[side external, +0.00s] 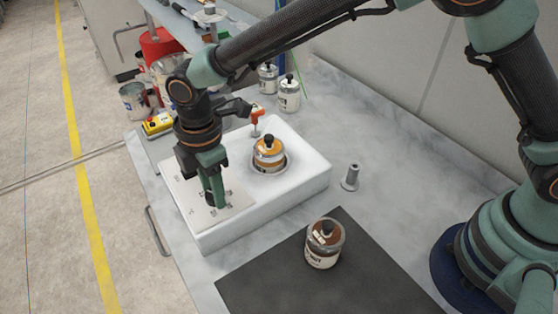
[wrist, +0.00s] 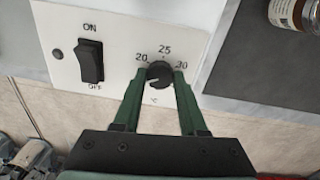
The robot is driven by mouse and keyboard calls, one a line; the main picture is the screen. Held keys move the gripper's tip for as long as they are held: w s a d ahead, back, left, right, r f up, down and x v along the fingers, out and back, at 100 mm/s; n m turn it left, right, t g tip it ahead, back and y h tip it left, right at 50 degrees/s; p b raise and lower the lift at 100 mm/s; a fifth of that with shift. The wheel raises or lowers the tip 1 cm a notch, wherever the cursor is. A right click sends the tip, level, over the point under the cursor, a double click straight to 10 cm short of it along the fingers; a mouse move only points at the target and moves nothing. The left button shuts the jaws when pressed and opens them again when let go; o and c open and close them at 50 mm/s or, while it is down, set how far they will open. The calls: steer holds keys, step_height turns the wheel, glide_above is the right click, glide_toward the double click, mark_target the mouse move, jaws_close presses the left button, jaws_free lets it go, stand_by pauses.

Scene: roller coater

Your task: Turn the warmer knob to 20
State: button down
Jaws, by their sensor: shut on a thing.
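The warmer (side external: 290,185) is a white box with a light control panel (side external: 182,200) on its left side. In the wrist view the black round warmer knob (wrist: 159,72) sits below a printed scale reading 20, 25 and 30. My gripper (wrist: 159,77) is shut on the knob, with one green finger on each side of it. A small pale mark shows at the knob's lower left; the exact setting is hard to read. In the side view my gripper (side external: 215,200) points down at the panel, and the knob is hidden there.
A black ON/OFF rocker switch (wrist: 90,60) is left of the knob. An orange-topped can (side external: 268,153) sits in the warmer's well. Another can (side external: 325,243) stands on a dark mat (side external: 375,275). A small grey metal part (side external: 350,178) stands behind the mat.

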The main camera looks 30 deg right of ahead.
steer(key=m, duration=0.5)
steer(key=shift+m, duration=0.4)
steer(key=m, duration=0.5)
steer(key=shift+s, duration=0.1)
steer(key=shift+a+m, duration=0.1)
steer(key=shift+m, duration=0.2)
steer(key=shift+c, duration=2.2)
jaws_free()
steer(key=shift+r, duration=0.1)
